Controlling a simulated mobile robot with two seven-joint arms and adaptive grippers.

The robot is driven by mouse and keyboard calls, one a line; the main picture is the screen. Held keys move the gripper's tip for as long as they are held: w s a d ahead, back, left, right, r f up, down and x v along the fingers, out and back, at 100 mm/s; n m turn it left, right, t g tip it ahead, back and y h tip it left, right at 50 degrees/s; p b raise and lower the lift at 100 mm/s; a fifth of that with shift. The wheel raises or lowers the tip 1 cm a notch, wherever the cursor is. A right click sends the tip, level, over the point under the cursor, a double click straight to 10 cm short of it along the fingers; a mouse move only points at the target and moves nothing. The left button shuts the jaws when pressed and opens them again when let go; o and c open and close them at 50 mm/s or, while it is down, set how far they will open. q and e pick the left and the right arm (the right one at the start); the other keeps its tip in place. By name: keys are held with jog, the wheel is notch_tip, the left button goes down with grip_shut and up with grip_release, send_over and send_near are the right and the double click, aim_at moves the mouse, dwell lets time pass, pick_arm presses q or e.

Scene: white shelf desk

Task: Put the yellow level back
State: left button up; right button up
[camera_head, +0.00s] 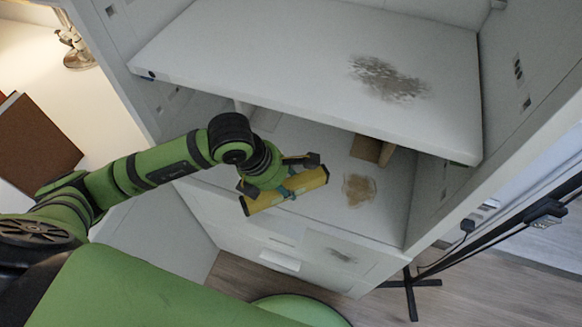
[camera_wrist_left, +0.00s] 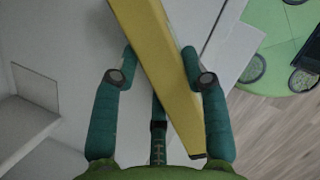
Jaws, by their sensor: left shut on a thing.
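The yellow level (camera_head: 286,191) is a long yellow bar with dark ends. My left gripper (camera_head: 286,182) is shut on it and holds it at the open front of the white shelf desk, below the upper shelf board (camera_head: 310,65). In the left wrist view the level (camera_wrist_left: 160,65) runs on a slant between the two green fingers of the gripper (camera_wrist_left: 157,65), and its upper end is cut off by the frame. My right gripper is not in view.
The lower shelf (camera_head: 335,158) has a brown stain and bare room around it. A brown block (camera_head: 372,150) stands further back on it. The desk's side wall (camera_head: 455,150) bounds the right. A black stand (camera_head: 410,285) is on the wooden floor.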

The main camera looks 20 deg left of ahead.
pick_arm(q)
jog(key=w, duration=0.4)
jog(key=shift+w+r, duration=0.1)
jog(key=shift+w, duration=0.15)
jog(key=shift+d+f, duration=0.1)
jog(key=shift+f, duration=0.45)
jog(key=shift+w+f, duration=0.1)
jog(key=shift+f, duration=0.2)
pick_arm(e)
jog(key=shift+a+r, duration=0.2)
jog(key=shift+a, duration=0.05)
pick_arm(q)
jog(key=shift+f, duration=0.1)
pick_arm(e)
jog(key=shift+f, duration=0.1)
pick_arm(q)
jog(key=o, duration=1.3)
jog(key=shift+o, duration=0.3)
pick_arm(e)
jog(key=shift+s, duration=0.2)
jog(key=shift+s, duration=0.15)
